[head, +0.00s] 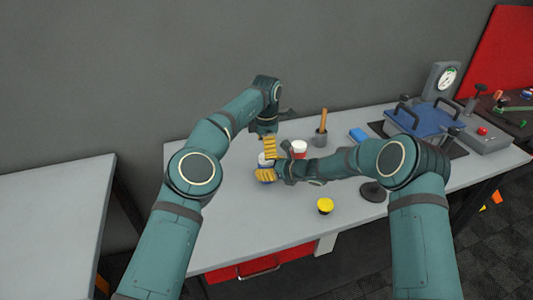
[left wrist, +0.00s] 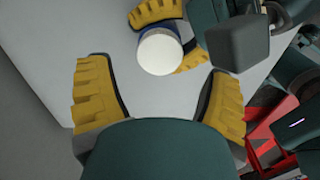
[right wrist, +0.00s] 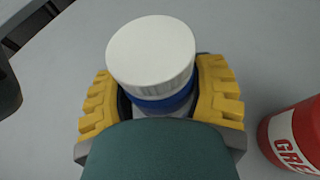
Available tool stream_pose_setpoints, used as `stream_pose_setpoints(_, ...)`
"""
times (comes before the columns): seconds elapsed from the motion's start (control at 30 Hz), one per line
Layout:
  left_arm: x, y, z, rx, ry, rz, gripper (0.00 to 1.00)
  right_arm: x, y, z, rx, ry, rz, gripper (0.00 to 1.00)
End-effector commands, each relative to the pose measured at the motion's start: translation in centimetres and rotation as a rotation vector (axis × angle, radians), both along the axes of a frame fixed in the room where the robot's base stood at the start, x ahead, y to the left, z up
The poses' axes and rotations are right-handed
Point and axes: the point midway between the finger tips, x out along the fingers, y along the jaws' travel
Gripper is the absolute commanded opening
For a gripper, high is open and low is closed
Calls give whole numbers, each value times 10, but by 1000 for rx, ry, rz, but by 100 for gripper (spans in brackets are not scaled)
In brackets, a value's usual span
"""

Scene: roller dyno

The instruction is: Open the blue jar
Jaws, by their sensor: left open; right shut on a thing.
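The blue jar stands upright with its white lid (right wrist: 151,50) on top and its blue body (right wrist: 163,104) below, in the right wrist view. The lid also shows in the left wrist view (left wrist: 160,54) and, partly hidden, in the head view (head: 265,159). My right gripper (head: 267,174) is shut on the jar's body, one yellow finger on each side, below the lid. My left gripper (left wrist: 160,76) is open and empty, pointing down close above the jar; its fingers do not touch the lid. The jar's base is hidden.
A red jar with a white lid (right wrist: 297,134) stands close beside my right gripper. The table's left part is clear.

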Motion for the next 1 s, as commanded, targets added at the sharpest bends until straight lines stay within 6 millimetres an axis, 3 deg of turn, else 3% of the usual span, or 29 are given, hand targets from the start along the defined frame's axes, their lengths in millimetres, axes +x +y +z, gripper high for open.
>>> stream_pose_setpoints(0.23, 0, 0, 3, 1, 1, -1, 80, 0, 0, 1, 1, -1, -1, 0)
stream_pose_setpoints(0.27, 0, 0, 3, 1, 1, -1, 80, 0, 0, 1, 1, -1, -1, 72)
stream_pose_setpoints(0.33, 0, 0, 3, 1, 1, -1, 80, 0, 0, 1, 1, -1, -1, 96)
stream_pose_setpoints(0.73, 0, 0, 3, 1, 1, 0, 80, -2, -5, 2, 0, -1, -2, 96)
stream_pose_setpoints(1.0, 0, 0, 3, 1, 1, 0, 80, -24, -39, 20, 0, 0, -3, 96)
